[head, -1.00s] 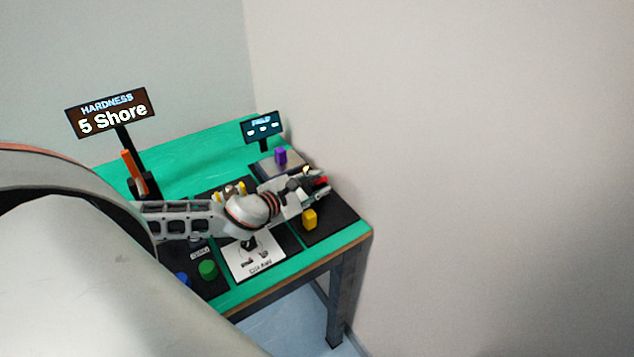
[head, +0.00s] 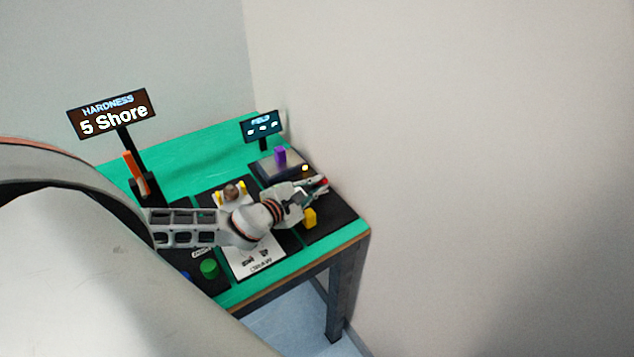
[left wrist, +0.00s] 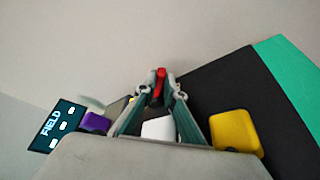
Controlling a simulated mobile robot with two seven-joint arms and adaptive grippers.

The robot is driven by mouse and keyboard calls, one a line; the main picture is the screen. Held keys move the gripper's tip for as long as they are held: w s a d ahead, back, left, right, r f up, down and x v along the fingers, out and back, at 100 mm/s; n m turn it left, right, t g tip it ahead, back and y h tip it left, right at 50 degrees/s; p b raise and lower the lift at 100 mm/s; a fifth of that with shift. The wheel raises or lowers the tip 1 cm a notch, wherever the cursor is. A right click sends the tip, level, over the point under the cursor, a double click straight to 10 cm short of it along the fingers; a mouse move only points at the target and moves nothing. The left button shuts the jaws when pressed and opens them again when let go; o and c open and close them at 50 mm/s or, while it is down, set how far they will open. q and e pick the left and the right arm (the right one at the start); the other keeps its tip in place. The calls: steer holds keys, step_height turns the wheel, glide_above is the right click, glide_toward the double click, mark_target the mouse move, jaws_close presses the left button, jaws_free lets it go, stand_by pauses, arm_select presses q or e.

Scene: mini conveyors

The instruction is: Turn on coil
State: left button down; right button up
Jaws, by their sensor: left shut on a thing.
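My left gripper (head: 321,186) is over the right part of the table. In the left wrist view its fingers (left wrist: 160,92) are closed on a small red piece (left wrist: 160,82), which also shows at the fingertips in the head view (head: 324,181). What the red piece belongs to is hidden. A dark grey box (head: 264,171) with a purple block (head: 280,155) on it stands behind the gripper. A small yellow-white light (head: 305,168) glows at its right. The FIELD sign (head: 262,126) shows three short dashes. My right gripper is not in view.
A yellow block (head: 310,215) stands on a black mat (head: 335,222) close to the gripper. A HARDNESS sign (head: 112,113) reads 5 Shore. A green cylinder (head: 209,268) stands at the front left. Walls close off the back and right.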

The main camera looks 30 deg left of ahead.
arm_select(q)
steer(key=c, duration=2.1)
jaws_free()
steer(key=shift+c, duration=0.2)
steer(key=v, duration=1.2)
steer(key=shift+d, duration=0.15)
steer(key=shift+s, duration=0.15)
